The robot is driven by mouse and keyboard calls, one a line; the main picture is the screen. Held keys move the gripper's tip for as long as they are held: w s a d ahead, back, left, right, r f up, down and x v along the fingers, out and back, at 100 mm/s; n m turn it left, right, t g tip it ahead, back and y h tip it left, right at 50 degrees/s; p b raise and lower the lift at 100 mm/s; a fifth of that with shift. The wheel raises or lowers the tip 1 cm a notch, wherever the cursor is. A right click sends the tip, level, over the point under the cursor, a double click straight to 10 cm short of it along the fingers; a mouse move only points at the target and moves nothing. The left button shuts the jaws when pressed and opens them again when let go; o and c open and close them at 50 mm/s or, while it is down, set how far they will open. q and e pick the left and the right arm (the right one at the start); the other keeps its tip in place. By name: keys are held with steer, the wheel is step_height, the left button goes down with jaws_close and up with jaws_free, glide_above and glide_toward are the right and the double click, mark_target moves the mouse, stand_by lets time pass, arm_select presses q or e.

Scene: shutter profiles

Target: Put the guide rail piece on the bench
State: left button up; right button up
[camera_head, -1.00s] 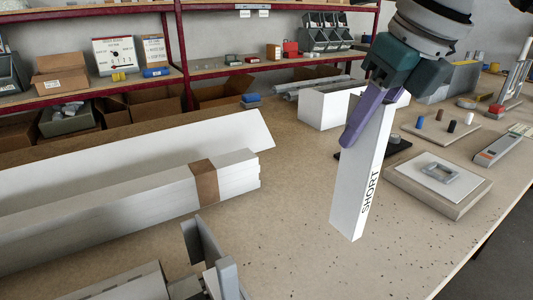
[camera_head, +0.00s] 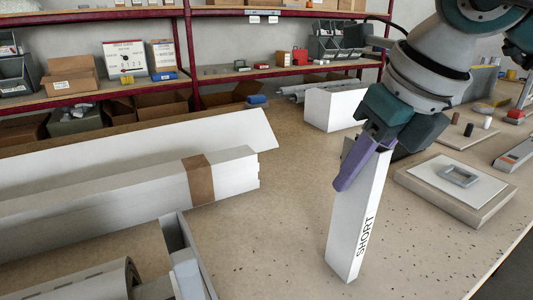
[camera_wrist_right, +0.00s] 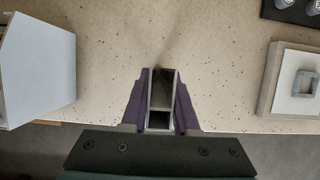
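The guide rail piece (camera_head: 355,225) is a white rectangular tube marked SHORT, held nearly upright over the front part of the bench (camera_head: 260,240). My right gripper (camera_head: 360,168) is shut on its upper end with purple fingers; one finger is mostly hidden behind the tube. In the right wrist view the hollow end of the piece (camera_wrist_right: 160,118) sits between both fingers. I cannot tell whether its lower end touches the bench top. My left gripper is not in view.
A board with a small metal frame (camera_head: 458,178) lies right of the piece. A white open box (camera_head: 332,108) stands behind it. Long white profiles with a brown band (camera_head: 198,180) lie at left. A grey fixture (camera_head: 185,255) is at the lower left. Speckled bench around the piece is clear.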

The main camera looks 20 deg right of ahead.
steer(key=o, duration=0.4)
steer(key=shift+r, duration=0.15)
steer(key=p+v, duration=0.1)
steer(key=v, duration=1.1)
steer(key=shift+r, duration=0.1)
